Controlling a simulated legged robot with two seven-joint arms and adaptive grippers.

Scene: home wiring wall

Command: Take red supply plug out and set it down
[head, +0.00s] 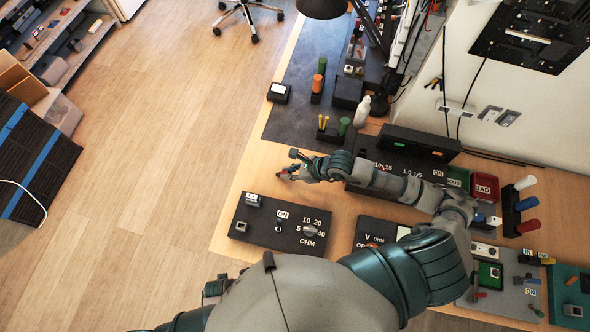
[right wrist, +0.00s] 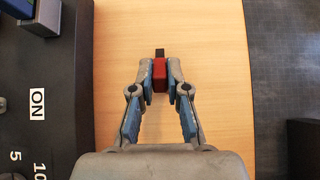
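My right gripper (right wrist: 160,75) has its two fingertips closed on a small red plug (right wrist: 159,75) with a dark end, over bare wooden tabletop in the right wrist view. In the head view the right gripper (head: 288,173) is over the wood strip behind the black OHM meter box (head: 283,228). The plug is tiny and mostly hidden by the fingers there. Whether it touches the tabletop or hangs just above it I cannot tell.
A black supply unit (head: 410,160) stands to the right of the gripper, partly behind my arm. A dark mat (head: 285,128) with holders and a white bottle (head: 362,112) lies beyond. A red BAD bin (head: 485,187) is at right. Bare wood (head: 255,172) lies left of the gripper.

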